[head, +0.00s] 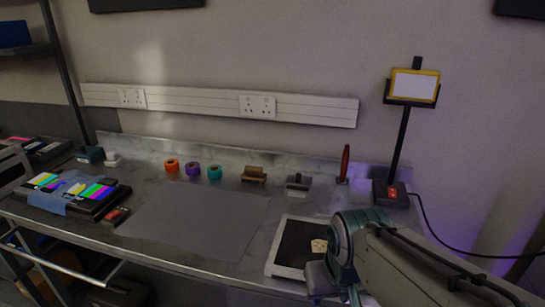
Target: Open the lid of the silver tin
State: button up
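A small grey, box-like thing (298,182) with a dark raised piece on top stands at the back right of the metal bench. It may be the silver tin, but it is too small to tell for sure. Its top looks closed. My arm comes in from the lower right, and my gripper (330,284) is at the bottom edge, in front of the box-like thing and well apart from it. My own wrist and the picture edge hide most of the fingers, so I cannot tell whether they are open.
A pale-rimmed tray (281,264) with a dark inside and a small beige piece (319,246) lies beside my gripper. A grey mat (195,220) is clear. Tape rolls (193,169), a brown block (254,175), a red-handled tool (345,164) and a lamp-like stand (400,150) line the back.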

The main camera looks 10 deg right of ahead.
aim_at(299, 179)
jog(key=u, duration=0.75)
jog(key=k, duration=1)
jog(key=u, duration=0.9)
jog(key=i, duration=1.35)
jog(key=z, duration=1.65)
jog(key=i, duration=0.65)
jog(key=z, duration=0.7)
